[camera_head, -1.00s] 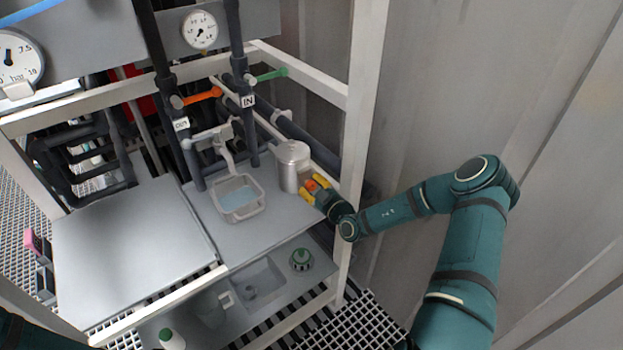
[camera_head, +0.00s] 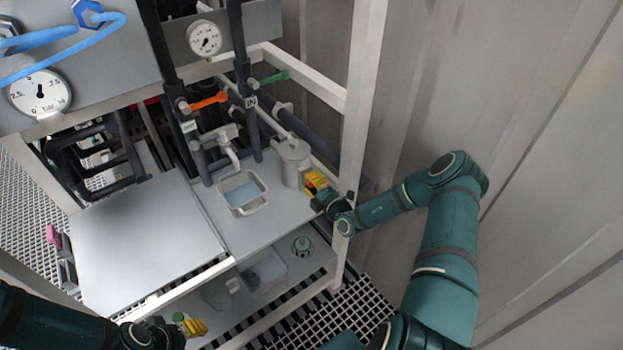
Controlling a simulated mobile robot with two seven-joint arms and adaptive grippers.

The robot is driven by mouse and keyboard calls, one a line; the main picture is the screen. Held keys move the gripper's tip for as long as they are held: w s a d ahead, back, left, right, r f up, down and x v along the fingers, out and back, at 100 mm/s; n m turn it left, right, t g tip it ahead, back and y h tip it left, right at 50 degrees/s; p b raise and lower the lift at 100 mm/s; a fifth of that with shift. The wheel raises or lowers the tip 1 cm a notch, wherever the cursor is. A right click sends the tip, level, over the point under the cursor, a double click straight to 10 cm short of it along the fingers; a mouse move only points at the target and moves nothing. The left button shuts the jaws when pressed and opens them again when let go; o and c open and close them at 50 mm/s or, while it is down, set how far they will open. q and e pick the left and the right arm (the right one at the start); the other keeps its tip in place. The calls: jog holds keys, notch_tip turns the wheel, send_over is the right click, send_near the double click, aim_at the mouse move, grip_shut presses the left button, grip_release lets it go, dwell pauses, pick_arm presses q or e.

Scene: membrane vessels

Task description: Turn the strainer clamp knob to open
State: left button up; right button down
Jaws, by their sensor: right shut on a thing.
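The strainer is the grey metal cylinder with a lid (camera_head: 293,161), standing upright on the grey shelf at the right of the rack. My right gripper (camera_head: 315,183) is at its right side, with its yellow fingers shut on the strainer clamp knob. The knob is mostly hidden by the fingers; only a little orange-red shows between them. My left gripper (camera_head: 195,327) is low at the bottom left, far from the strainer. Its yellow fingertips show, but their opening is too small to judge.
A clear basin with bluish liquid (camera_head: 243,193) stands left of the strainer under a tap. Pipes with an orange handle (camera_head: 209,101) and a green handle (camera_head: 274,77) rise behind. A white frame post (camera_head: 358,110) stands close to my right gripper.

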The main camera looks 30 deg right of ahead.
jog(key=n+p, duration=0.1)
jog(key=n, duration=0.3)
jog(key=shift+a+r+n+p, duration=0.1)
jog(key=shift+n+p, duration=0.2)
jog(key=shift+p, duration=0.05)
jog(key=shift+n+p, duration=0.65)
jog(key=shift+n, duration=1.85)
jog(key=shift+f, duration=0.2)
jog(key=c, duration=0.6)
grip_release()
jog(key=shift+w, duration=0.1)
jog(key=s+d, duration=0.1)
jog(key=s, duration=1.1)
